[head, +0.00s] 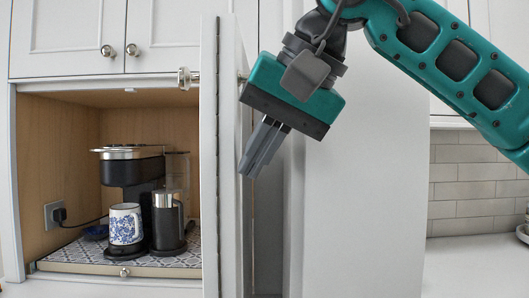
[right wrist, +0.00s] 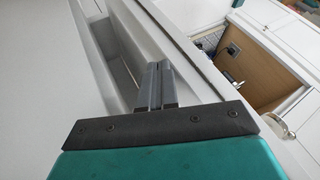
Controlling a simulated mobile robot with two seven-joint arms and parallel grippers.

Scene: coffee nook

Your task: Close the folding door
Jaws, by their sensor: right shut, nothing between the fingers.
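The white folding door (head: 210,150) stands folded open at the right side of the coffee nook, its panels seen nearly edge-on with a long hinge line. A round silver knob (head: 184,78) sticks out from it to the left. My right gripper (head: 254,168) is shut and empty, fingers pointing down beside the door's right side. In the right wrist view the shut fingers (right wrist: 157,75) lie over the pale door panel (right wrist: 190,55); I cannot tell whether they touch it. My left gripper is not in view.
The open nook holds a coffee machine (head: 132,165), a blue-patterned mug (head: 126,224) and a dark canister (head: 166,222) on a patterned tray-like shelf (head: 75,256). Upper cabinets (head: 70,40) hang above. A tall white panel (head: 365,200) stands right of the gripper, with counter (head: 475,265) beyond.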

